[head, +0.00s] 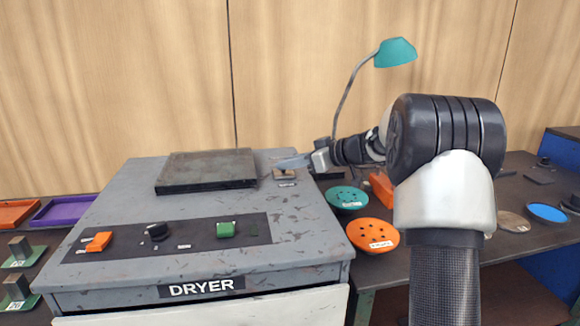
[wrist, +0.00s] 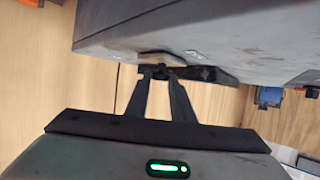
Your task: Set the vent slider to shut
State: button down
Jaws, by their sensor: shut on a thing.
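The vent slider (head: 286,172) is a small fitting on the top of the grey dryer (head: 190,285), near its back right edge, with a small label in front of it. My gripper (head: 280,163) reaches in from the right at the slider. In the wrist view, my gripper's two fingers (wrist: 161,76) converge and are shut on the slider's small dark knob, beside a dark plate (wrist: 205,74). The fingers partly hide the knob, and I cannot read the slider's setting.
A dark flat lid (head: 206,170) lies left of the slider. An orange switch (head: 99,241), a black dial (head: 157,231) and a green switch (head: 226,229) sit on the front panel. A teal lamp (head: 395,52) and perforated discs (head: 372,234) stand to the right.

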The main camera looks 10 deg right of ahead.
jog(key=c, duration=1.9)
grip_release()
jog(key=shift+s+f, duration=0.15)
jog(key=shift+f, duration=0.05)
jog(key=o, duration=0.3)
jog(key=shift+s+r, duration=0.1)
jog(key=shift+r, duration=0.05)
jog(key=shift+d+r, duration=0.1)
jog(key=p+v, duration=0.1)
jog(key=v, duration=1.6)
jog(key=shift+s, duration=0.15)
jog(key=shift+r, duration=0.1)
